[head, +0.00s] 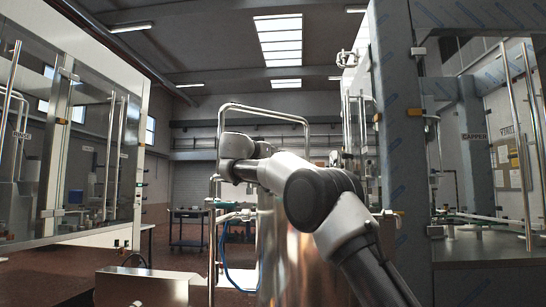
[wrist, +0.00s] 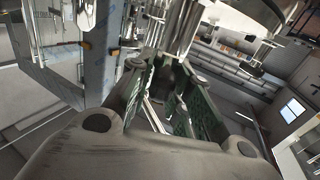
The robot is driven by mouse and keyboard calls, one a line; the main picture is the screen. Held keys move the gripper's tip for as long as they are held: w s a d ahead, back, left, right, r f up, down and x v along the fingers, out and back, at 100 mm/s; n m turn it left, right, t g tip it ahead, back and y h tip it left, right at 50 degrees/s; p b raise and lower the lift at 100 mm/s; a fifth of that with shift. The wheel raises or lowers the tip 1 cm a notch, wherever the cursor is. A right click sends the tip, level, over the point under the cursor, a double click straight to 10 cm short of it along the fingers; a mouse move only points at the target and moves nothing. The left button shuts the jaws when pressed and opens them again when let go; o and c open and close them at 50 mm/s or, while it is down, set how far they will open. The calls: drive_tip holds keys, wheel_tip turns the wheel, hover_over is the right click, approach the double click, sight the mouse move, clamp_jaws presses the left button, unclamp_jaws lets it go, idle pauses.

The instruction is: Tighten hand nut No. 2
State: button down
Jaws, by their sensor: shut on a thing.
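My gripper (head: 228,204) is at the left end of my arm in the head view, beside the upright steel tube frame (head: 221,150). In the wrist view my gripper (wrist: 168,74) has its two green-padded fingers on either side of a small grey metal part, which looks like a hand nut (wrist: 176,82). The fingers are shut on it and hide most of it. No number can be read on it, so I cannot confirm from the picture that it is No. 2. A shiny steel post (wrist: 183,26) rises just beyond the fingertips.
A polished steel tank (head: 285,262) stands below my arm, with a blue hose (head: 226,262) at its left. A glazed machine cabinet (head: 75,150) is at left, and a grey-framed capper machine (head: 408,130) is close at right.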

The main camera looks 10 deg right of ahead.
drive_tip(key=shift+w+a+r+m+g+h, duration=0.1)
drive_tip(key=shift+r+m+g+h, duration=0.1)
drive_tip(key=shift+m+g+h, duration=0.4)
drive_tip(key=shift+f+g+h, duration=0.4)
drive_tip(key=c, duration=1.4)
unclamp_jaws()
drive_tip(key=shift+r+m, duration=0.1)
drive_tip(key=shift+m, duration=0.2)
drive_tip(key=shift+s, duration=0.2)
drive_tip(key=shift+s+a, duration=0.3)
drive_tip(key=shift+a, duration=0.1)
drive_tip(key=v, duration=1.1)
